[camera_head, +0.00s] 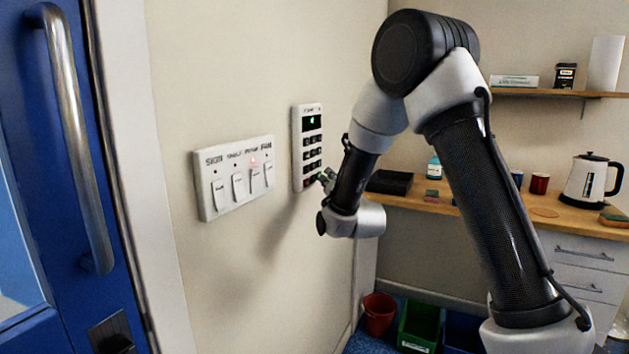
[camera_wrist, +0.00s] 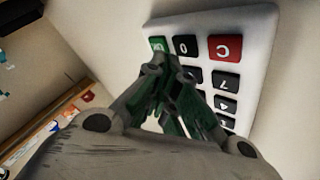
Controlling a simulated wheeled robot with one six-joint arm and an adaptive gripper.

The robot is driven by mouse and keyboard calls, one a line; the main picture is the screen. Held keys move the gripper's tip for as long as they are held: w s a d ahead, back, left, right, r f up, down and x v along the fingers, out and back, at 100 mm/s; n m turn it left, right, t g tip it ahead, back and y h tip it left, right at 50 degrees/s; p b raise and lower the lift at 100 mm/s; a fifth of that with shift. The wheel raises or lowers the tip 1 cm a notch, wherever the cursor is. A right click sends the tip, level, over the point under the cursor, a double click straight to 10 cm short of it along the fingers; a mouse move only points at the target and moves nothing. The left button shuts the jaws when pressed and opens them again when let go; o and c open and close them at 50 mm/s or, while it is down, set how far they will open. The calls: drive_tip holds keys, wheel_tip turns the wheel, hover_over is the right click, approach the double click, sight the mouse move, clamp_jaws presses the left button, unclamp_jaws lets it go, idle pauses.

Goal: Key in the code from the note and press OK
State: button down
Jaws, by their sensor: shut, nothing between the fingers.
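A white keypad (camera_head: 297,150) hangs on the wall in the head view, with a dark display and a green mark lit on it. In the wrist view the keypad (camera_wrist: 262,55) is turned over: a red C key (camera_wrist: 226,47), a 0 key (camera_wrist: 187,46), a green key (camera_wrist: 157,44) and a 7 key (camera_wrist: 225,80) show. My gripper (camera_head: 322,178) is shut and empty at the keypad's lower right. In the wrist view my gripper's tips (camera_wrist: 170,62) overlap the area beside the green key and hide some keys. I cannot tell whether they touch. I make out no note.
A switch panel (camera_head: 212,200) with several rockers is left of the keypad, one with a red light. A blue door (camera_head: 40,130) with a long handle is further left. A wooden counter (camera_head: 470,212) with a kettle (camera_head: 590,180) stands at the right.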

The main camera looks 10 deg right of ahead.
drive_tip(key=shift+a, duration=0.1)
idle(0.3)
drive_tip(key=shift+w+a, duration=0.25)
drive_tip(key=shift+a, duration=0.05)
drive_tip(key=shift+w+a, duration=0.25)
drive_tip(key=shift+a, duration=0.05)
idle(0.7)
idle(0.3)
drive_tip(key=shift+s+d, duration=0.5)
drive_tip(key=shift+d, duration=0.1)
drive_tip(key=shift+d, duration=0.1)
drive_tip(key=shift+s+d, duration=0.75)
drive_tip(key=shift+d, duration=0.25)
drive_tip(key=shift+s+d, duration=0.7)
drive_tip(key=shift+d, duration=0.25)
idle(0.4)
